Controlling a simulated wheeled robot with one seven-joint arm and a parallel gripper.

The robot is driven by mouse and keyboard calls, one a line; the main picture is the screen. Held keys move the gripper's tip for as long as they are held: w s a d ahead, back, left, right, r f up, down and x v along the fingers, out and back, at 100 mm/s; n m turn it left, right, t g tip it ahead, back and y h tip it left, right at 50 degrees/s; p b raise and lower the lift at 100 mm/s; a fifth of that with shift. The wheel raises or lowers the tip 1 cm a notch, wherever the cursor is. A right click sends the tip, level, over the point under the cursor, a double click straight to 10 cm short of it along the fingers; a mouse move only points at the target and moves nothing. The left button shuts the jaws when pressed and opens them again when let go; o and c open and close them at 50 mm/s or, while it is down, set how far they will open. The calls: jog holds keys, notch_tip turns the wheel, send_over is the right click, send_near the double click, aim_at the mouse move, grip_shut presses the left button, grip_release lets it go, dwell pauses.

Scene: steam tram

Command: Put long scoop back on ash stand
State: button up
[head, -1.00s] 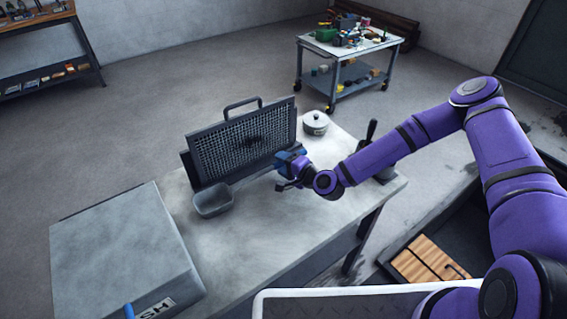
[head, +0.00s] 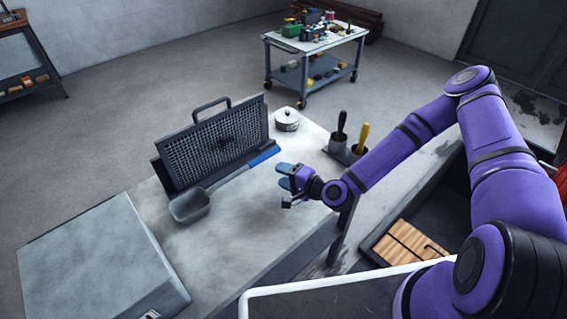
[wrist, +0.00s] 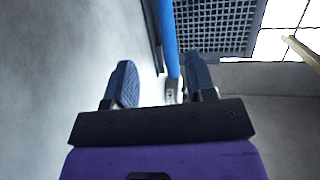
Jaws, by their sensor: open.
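The long scoop has a grey pan (head: 190,205) and a blue handle (head: 264,156). It lies along the foot of a dark upright rack with a mesh panel (head: 222,142), pan at the left, handle sloping up to the right. I cannot tell whether this rack is the ash stand. My gripper (head: 284,178) is open and empty, just right of and nearer than the handle end, apart from it. In the wrist view the blue handle (wrist: 167,38) shows beyond the gap between my fingers (wrist: 160,82), with the mesh panel (wrist: 212,25) to its right.
The rack stands on a grey table (head: 250,225). A large grey box (head: 95,265) is at the table's left front. A lidded white pot (head: 286,119) is behind the handle end. A holder with black- and yellow-handled tools (head: 350,148) stands to the right.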

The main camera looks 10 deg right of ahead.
jog(key=shift+s+d, duration=0.1)
jog(key=shift+d+r+n+g, duration=0.2)
jog(key=shift+d+n+g, duration=0.35)
jog(key=shift+n+g, duration=0.55)
jog(key=d+n, duration=0.1)
jog(key=d+r+n+g+h, duration=0.1)
jog(key=n, duration=0.1)
jog(key=d+r+n+g+h, duration=0.1)
jog(key=d, duration=0.1)
jog(key=shift+w+d, duration=0.1)
jog(key=shift+w, duration=0.2)
jog(key=s+d+r+n+g+h, duration=0.15)
jog(key=d+r+h, duration=0.35)
jog(key=r, duration=0.5)
jog(key=s+d+r+n+h, duration=0.1)
jog(key=d+r+n+h, duration=0.15)
jog(key=d+r, duration=0.7)
jog(key=s+d+r+h, duration=0.1)
jog(key=s+r, duration=0.3)
jog(key=r, duration=0.3)
jog(key=s+d+r+h, duration=0.1)
jog(key=s+r+h, duration=0.1)
jog(key=s+r, duration=0.35)
jog(key=s+r+m+y, duration=0.1)
jog(key=s+r, duration=0.9)
jog(key=s, duration=0.4)
jog(key=shift+r, duration=0.2)
jog(key=shift+d, duration=0.1)
